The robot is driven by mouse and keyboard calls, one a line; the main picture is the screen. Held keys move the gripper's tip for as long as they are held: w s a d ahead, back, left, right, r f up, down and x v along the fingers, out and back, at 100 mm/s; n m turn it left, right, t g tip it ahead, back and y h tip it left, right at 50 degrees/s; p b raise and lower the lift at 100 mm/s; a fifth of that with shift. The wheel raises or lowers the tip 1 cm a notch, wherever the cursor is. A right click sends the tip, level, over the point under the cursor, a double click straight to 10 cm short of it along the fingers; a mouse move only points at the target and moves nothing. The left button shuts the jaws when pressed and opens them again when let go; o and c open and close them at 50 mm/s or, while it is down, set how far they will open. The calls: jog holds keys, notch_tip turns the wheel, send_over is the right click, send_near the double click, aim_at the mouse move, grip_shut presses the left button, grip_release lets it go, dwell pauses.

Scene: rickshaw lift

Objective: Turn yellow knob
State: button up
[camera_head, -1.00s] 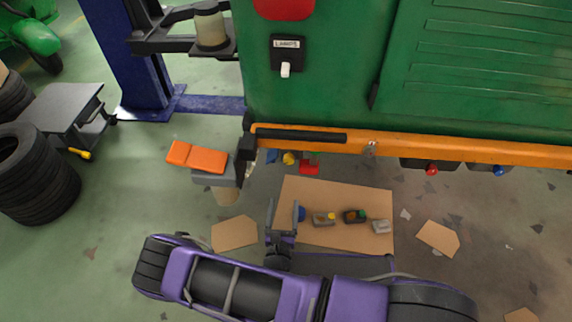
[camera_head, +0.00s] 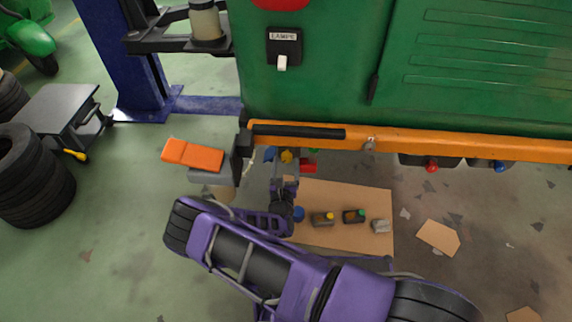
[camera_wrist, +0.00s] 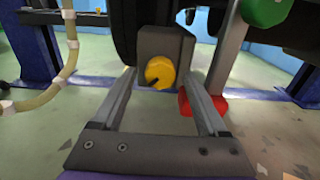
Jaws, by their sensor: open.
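The yellow knob (camera_wrist: 160,72) is round with a dark slot or pointer mark. It sits on the face of a grey block (camera_wrist: 167,46) under the vehicle. In the head view the yellow knob (camera_head: 287,156) shows small, just below the orange beam. My gripper (camera_wrist: 162,80) is open. Its two fingers reach forward, one on each side of the knob in the wrist view, with visible gaps to it. I cannot tell whether the fingertips are level with the knob in depth. In the head view my gripper (camera_head: 285,168) is just below the knob.
A red part (camera_wrist: 203,104) is close right of the right finger, with a green knob (camera_wrist: 264,10) above it. A pale hose (camera_wrist: 68,50) hangs at the left. The orange beam (camera_head: 450,148) runs above. Small boxes lie on cardboard (camera_head: 340,196) below.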

grip_shut()
dwell(0.4)
jog(key=shift+n, duration=0.3)
jog(key=n, duration=1.2)
jog(key=shift+n, duration=0.3)
jog(key=n, duration=0.7)
jog(key=shift+r, duration=0.1)
jog(key=n, duration=0.6)
jog(key=shift+n, duration=0.4)
